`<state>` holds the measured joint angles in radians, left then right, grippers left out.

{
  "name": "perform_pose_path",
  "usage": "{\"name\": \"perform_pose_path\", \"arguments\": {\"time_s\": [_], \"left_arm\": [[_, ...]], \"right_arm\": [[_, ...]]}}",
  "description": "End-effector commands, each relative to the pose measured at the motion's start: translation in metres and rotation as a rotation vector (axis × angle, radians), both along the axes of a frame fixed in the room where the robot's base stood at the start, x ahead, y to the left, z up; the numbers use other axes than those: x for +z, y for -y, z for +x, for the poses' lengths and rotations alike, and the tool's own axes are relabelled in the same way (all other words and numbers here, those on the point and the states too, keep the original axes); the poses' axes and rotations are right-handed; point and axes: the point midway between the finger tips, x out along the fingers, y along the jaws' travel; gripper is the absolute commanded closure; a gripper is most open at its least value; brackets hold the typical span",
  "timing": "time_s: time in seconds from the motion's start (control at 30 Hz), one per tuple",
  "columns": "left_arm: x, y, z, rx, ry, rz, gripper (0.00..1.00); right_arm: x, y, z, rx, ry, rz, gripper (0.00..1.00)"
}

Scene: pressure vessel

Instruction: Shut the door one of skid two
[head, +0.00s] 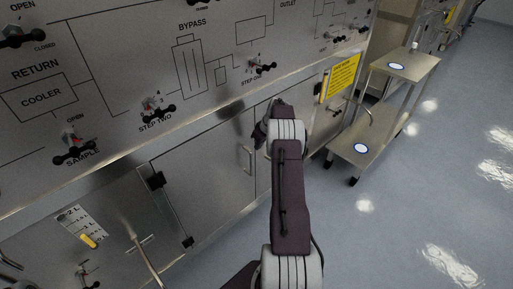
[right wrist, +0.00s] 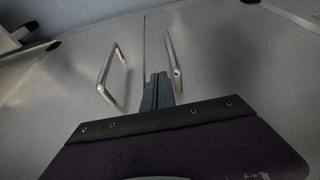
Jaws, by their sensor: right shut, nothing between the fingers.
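Two steel cabinet doors sit below the slanted panel: a left door (head: 205,180) with dark hinges on its left side, and a right door (head: 292,112) partly behind my right arm. I cannot tell which is door one. Both look flush or nearly so, with a thin dark seam between them. The left door's handle (head: 246,158) also shows in the right wrist view (right wrist: 108,75). The right door's handle (right wrist: 173,62) is there too. My right gripper (head: 259,136) is shut and empty, at the seam between the handles; contact is unclear. My left gripper is out of view.
The panel (head: 115,80) carries black valve handles and printed labels above the doors. A yellow notice (head: 341,77) hangs to the right. A steel cart (head: 385,95) stands beyond it. The blue-grey floor (head: 430,190) at right is clear.

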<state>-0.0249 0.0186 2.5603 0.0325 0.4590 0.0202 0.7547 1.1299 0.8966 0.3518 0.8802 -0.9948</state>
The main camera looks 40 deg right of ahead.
Motion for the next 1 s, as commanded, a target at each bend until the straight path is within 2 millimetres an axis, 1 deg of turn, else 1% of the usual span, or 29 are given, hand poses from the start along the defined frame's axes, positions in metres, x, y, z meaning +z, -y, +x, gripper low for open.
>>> {"name": "perform_pose_path", "arguments": {"time_s": [0.3, 0.4, 0.5, 0.57, 0.9, 0.97, 1.0], "left_arm": [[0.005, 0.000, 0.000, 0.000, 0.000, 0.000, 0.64], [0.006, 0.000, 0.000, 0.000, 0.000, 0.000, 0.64], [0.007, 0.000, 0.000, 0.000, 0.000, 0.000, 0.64], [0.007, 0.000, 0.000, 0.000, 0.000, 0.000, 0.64], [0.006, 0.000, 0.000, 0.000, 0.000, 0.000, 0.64], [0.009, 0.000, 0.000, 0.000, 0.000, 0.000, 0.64], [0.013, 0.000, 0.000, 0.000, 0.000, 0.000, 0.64]], "right_arm": [[0.052, 0.001, -0.021, 0.000, -0.001, 0.000, 1.00], [0.066, 0.001, -0.028, 0.000, -0.002, 0.000, 1.00], [0.073, 0.000, -0.031, 0.001, -0.003, 0.002, 1.00], [0.075, 0.000, -0.032, 0.001, -0.004, 0.003, 1.00], [0.076, 0.000, -0.032, 0.001, -0.004, 0.003, 1.00], [0.079, -0.005, -0.031, 0.001, -0.007, 0.005, 1.00], [0.084, -0.015, -0.029, 0.000, -0.014, 0.009, 1.00]]}}
